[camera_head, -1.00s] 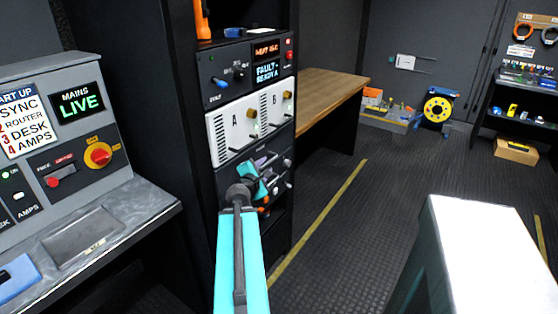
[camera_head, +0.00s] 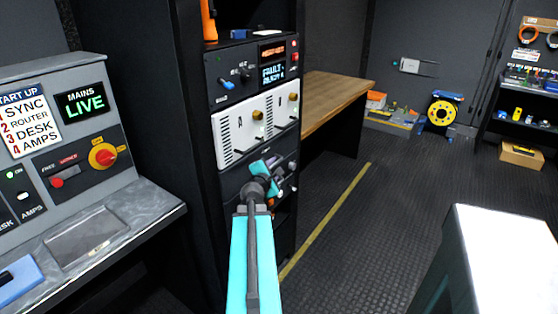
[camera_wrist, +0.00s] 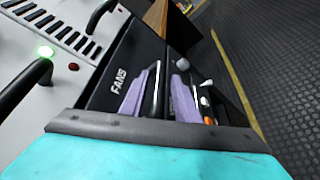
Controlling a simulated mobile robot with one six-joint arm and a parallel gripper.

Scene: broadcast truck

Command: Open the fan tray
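The fan tray (camera_wrist: 108,88) is a black front panel marked FANS, below the white A and B modules in the rack. In the head view its front (camera_head: 232,180) is partly hidden by my arm. It looks shut, flush with the rack. A dark bar handle (camera_wrist: 156,90) stands out from it in the wrist view. My gripper (camera_wrist: 167,92) has two purple fingers spread apart, with the handle between them, closer to the left finger. I cannot tell whether that finger touches it. In the head view my gripper (camera_head: 279,170) is at the rack's front, mostly hidden by my wrist.
White modules (camera_head: 258,125) with black handles sit just above the tray. Knobs and an orange part (camera_wrist: 208,121) lie right of the fingers. A wooden bench (camera_head: 335,97) stands behind right, a grey console (camera_head: 85,190) left. The floor (camera_head: 370,230) right of the rack is open.

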